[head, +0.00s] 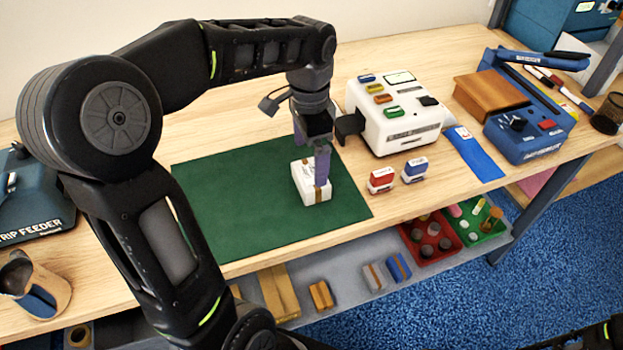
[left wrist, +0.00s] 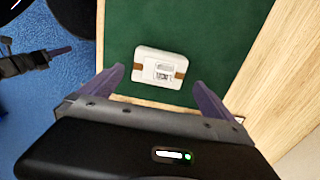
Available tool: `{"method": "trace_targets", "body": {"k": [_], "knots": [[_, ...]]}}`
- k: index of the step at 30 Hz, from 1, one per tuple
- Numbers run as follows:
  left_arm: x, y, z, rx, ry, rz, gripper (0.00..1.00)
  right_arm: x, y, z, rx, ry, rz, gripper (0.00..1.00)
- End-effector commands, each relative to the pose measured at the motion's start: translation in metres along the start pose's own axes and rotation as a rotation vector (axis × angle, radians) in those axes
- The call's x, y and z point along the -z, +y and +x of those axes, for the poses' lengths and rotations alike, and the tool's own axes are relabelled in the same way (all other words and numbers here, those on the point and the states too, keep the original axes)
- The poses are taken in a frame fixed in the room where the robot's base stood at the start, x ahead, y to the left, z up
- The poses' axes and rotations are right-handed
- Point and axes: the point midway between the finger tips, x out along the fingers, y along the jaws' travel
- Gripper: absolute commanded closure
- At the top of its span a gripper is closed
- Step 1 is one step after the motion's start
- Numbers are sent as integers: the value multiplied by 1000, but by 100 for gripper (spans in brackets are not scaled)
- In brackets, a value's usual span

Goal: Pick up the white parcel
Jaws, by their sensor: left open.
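The white parcel (head: 312,190) is a small white box with a brown band and a printed label. It lies on the green mat (head: 220,215) on the wooden table. My left gripper (head: 310,165) is over the parcel in the head view, and one purple finger hides part of it. In the left wrist view, the parcel (left wrist: 160,68) lies ahead of the two spread purple fingers (left wrist: 155,85), with green mat showing between it and them. The left gripper is open and empty.
A white machine (head: 405,115) stands right of the mat, close to the left gripper. A red stamp (head: 381,181) and a blue stamp (head: 414,170) stand in front of it. A blue machine (head: 525,140) is farther right. The mat around the parcel is clear.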

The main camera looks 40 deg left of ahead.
Motion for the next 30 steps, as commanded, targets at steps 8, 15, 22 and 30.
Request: {"method": "trace_targets", "body": {"k": [8,15,22,30], "knots": [[0,0,22,-1,-1,0,0,0,0,-1,0,0,0,74],[0,0,23,-1,-1,1,0,0,0,-1,0,0,0,74],[0,2,45,-3,-3,1,0,0,-3,-8,0,-1,0,74],[1,2,74,-1,0,1,0,-1,-3,-9,-2,-2,1,74]]}}
